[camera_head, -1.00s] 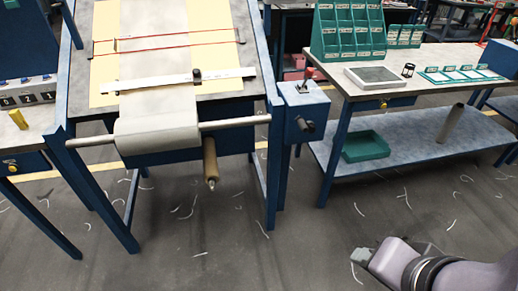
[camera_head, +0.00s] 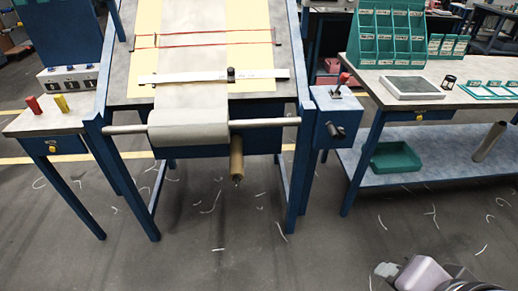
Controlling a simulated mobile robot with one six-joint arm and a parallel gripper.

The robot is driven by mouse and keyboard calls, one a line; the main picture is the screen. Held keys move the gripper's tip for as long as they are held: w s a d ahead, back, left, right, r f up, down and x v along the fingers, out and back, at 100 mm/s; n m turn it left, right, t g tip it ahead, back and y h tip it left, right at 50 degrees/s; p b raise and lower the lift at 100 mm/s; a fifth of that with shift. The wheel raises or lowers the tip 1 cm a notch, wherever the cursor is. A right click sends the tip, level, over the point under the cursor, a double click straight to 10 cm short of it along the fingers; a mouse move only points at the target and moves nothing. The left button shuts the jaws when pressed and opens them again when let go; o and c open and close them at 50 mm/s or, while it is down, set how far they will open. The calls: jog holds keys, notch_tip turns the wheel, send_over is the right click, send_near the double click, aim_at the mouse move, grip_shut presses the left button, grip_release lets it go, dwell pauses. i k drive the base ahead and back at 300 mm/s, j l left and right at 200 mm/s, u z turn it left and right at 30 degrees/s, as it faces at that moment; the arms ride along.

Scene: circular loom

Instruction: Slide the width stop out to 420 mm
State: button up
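The width stop looks to be the small black block (camera_head: 231,74) on the white ruler bar (camera_head: 190,77) that lies across the sloped bed of the loom (camera_head: 120,90). The block sits a little right of the bar's middle; the scale marks are too small to read. Grey fabric (camera_head: 190,50) runs down the bed under the bar onto a roll at the front. My gripper (camera_head: 384,270) is at the bottom right, above the floor and well apart from the loom. Its fingers are too small and partly turned away to tell their opening.
A blue control box (camera_head: 333,112) with a red-topped lever stands right of the loom. A bench (camera_head: 440,95) with green bins (camera_head: 375,38) is further right. A small table (camera_head: 45,120) stands left. The floor in front is clear except for thread scraps.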

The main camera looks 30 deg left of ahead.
aim_at(231, 76)
jog(key=i+l, duration=0.3)
jog(key=i, duration=0.2)
jog(key=i+l, duration=0.3)
jog(key=i, duration=0.15)
jog(key=i+l, duration=0.3)
jog(key=i, duration=0.2)
jog(key=i+l, duration=0.3)
jog(key=i, duration=0.15)
jog(key=u, duration=2.45)
